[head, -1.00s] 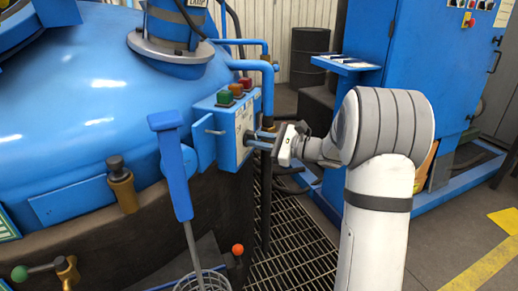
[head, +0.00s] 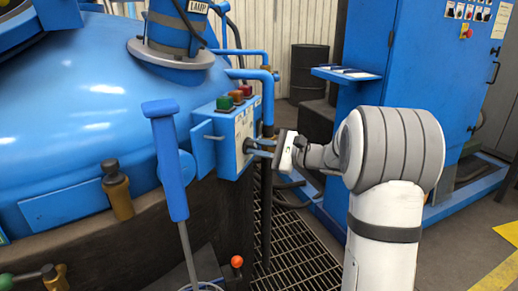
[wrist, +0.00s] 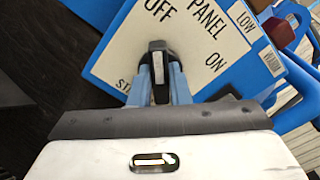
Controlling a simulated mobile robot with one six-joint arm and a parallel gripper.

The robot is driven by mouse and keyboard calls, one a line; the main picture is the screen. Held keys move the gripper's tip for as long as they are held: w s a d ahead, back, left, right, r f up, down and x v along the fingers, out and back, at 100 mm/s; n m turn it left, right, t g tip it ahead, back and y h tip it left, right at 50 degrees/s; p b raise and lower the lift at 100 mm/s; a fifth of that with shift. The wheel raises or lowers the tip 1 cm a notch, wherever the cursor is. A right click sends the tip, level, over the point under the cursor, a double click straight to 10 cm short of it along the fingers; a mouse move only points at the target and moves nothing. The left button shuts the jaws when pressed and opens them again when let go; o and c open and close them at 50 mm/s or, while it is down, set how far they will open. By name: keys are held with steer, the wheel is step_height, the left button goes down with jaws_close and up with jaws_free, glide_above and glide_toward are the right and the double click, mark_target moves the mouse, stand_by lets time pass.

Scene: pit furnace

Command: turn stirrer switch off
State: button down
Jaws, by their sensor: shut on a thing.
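In the wrist view the stripe runs roughly up the picture, towards the OFF lettering; ON lies to the right. My gripper (wrist: 158,82) has its two blue fingers on either side of the knob, shut on it. In the head view my gripper (head: 250,147) reaches the right-hand face of the blue control box (head: 208,129); the knob is mostly hidden there by the fingers.
Green and red buttons (head: 225,102) top the control box. Blue pipes (head: 268,98) run close behind it. A blue-handled tool (head: 170,170) stands in front of the furnace (head: 70,90). A blue cabinet (head: 420,60) stands right. Floor grating (head: 290,250) lies below.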

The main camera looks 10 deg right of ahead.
steer(key=c, duration=1.4)
jaws_free()
steer(key=shift+o, duration=0.2)
steer(key=p+v, duration=0.1)
steer(key=v, duration=0.6)
steer(key=shift+s+d+p, duration=0.2)
steer(key=shift+d+p, duration=0.1)
steer(key=shift+d, duration=0.05)
